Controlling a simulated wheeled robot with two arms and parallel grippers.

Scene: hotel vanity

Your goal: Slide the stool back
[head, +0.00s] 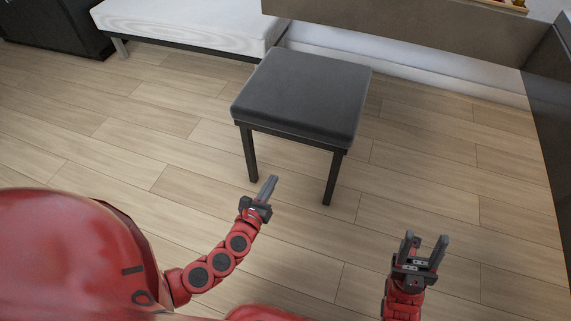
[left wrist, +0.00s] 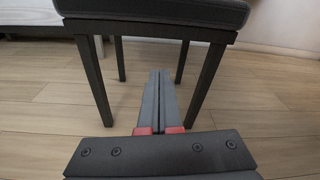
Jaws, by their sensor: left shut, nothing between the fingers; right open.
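The stool (head: 305,95) has a dark grey padded square seat and dark legs. It stands upright on the floor in the middle of the head view, partly beside and in front of the vanity. In the left wrist view the stool (left wrist: 150,14) fills the top, with its legs on both sides of my fingers. My left gripper (head: 272,184) is shut and empty, low in front of the stool between its two near legs. It also shows in the left wrist view (left wrist: 159,75). My right gripper (head: 428,242) is open and empty, to the right of the stool and nearer to me.
A vanity counter (head: 400,35) with a dark panel stands behind the stool, with a dark side panel (head: 553,100) at the right. A white bed or bench (head: 190,25) is at the back left. The wooden floor (head: 440,160) around the stool is clear.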

